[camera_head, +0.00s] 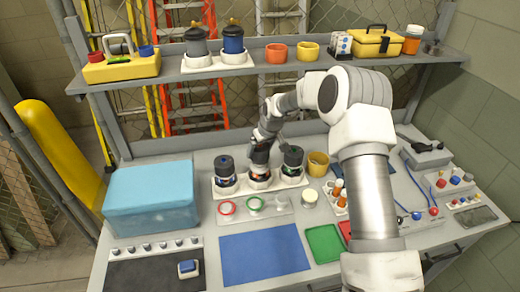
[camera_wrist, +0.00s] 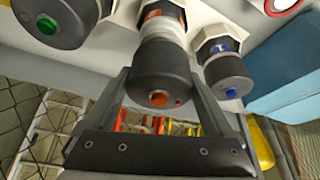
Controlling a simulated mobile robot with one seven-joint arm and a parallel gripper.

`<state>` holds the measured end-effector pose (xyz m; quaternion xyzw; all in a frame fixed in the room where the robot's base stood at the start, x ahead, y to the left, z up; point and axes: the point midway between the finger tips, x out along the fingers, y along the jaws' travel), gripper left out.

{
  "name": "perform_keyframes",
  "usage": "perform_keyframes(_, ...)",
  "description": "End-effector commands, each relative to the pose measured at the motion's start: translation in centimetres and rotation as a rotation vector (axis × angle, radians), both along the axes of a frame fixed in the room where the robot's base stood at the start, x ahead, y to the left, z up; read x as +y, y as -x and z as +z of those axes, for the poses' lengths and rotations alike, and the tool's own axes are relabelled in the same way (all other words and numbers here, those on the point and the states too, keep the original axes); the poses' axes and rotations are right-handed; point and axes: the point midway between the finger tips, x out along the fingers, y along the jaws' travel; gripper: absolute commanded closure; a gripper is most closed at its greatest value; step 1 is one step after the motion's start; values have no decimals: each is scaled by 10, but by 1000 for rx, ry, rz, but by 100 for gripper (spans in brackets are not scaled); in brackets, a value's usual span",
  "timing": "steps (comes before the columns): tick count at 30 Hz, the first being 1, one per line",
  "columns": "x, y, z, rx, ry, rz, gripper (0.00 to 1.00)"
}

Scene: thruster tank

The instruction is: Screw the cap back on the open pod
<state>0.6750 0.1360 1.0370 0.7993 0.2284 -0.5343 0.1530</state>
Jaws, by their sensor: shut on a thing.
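The open pod (camera_head: 260,177) is the middle one of three in a white rack on the bench. In the wrist view its body (camera_wrist: 157,13) has an orange mark, and a white neck (camera_wrist: 162,38) shows below it. A dark cap (camera_wrist: 157,75) with an orange dot is in line with that neck; I cannot tell whether it is threaded on. My gripper (camera_head: 261,155) is above the middle pod. In the wrist view my gripper (camera_wrist: 160,80) is shut on the cap, one finger on each side.
A blue-marked pod (camera_head: 224,172) and a green-marked pod (camera_head: 292,162) stand close on either side, both with dark caps. A light blue box (camera_head: 150,198) is at the left. A blue mat (camera_head: 263,253) lies in front. A shelf (camera_head: 285,66) runs behind.

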Motion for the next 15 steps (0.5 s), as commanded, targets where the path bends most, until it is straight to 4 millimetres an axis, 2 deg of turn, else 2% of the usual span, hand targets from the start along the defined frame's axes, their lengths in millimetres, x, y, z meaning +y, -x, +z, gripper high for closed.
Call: perform_keyframes(15, 0, 0, -9, 0, 0, 0, 67)
